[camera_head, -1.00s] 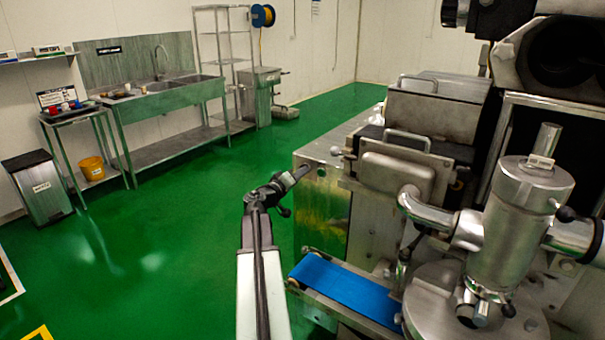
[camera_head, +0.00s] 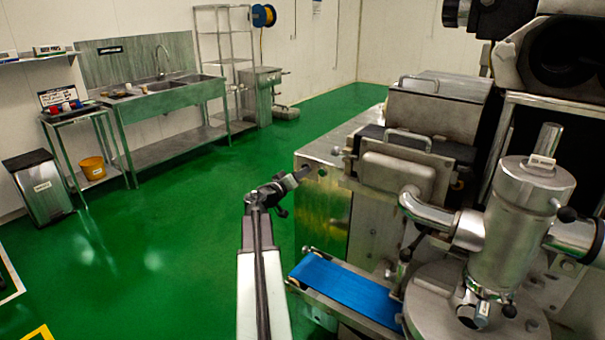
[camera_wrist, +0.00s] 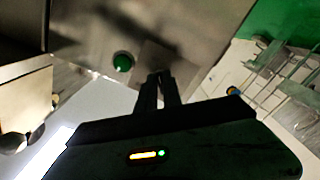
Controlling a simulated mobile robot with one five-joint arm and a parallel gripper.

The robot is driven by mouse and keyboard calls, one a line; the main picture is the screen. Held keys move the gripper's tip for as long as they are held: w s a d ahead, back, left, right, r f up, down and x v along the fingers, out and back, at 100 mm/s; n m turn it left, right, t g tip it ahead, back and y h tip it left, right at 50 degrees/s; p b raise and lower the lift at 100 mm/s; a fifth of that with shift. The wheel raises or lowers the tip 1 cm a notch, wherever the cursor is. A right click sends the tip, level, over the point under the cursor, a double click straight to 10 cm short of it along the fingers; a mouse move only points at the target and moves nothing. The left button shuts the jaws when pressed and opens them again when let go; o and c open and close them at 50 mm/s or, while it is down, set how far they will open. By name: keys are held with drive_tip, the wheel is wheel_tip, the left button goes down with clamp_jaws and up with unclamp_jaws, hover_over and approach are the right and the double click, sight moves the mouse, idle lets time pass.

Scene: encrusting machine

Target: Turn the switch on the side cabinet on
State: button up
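The side cabinet (camera_head: 325,205) is a shiny metal box right of my arm in the head view. A small dark round fitting (camera_head: 322,171) sits on its near face by the top edge. In the wrist view a round green knob or button (camera_wrist: 122,62) stands on a metal face, left of my fingertips. I cannot tell if it is the switch or which way it is set. My gripper (camera_head: 303,173) is at the cabinet's upper left corner. In the wrist view its dark fingers (camera_wrist: 159,76) lie close together, with nothing visible between them. Contact with the metal is unclear.
A blue conveyor belt (camera_head: 345,290) lies below and right of my arm. The encrusting machine (camera_head: 500,220) fills the right side. A steel sink (camera_head: 165,95), a side table (camera_head: 85,118) and a bin (camera_head: 40,188) stand far left. The green floor between is clear.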

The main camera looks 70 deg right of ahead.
drive_tip(key=o, duration=0.4)
drive_tip(key=shift+s, duration=0.15)
drive_tip(key=shift+c, duration=0.2)
drive_tip(key=shift+a, duration=0.1)
drive_tip(key=v, duration=0.7)
drive_tip(key=shift+w+a, duration=0.2)
drive_tip(key=shift+a, duration=0.1)
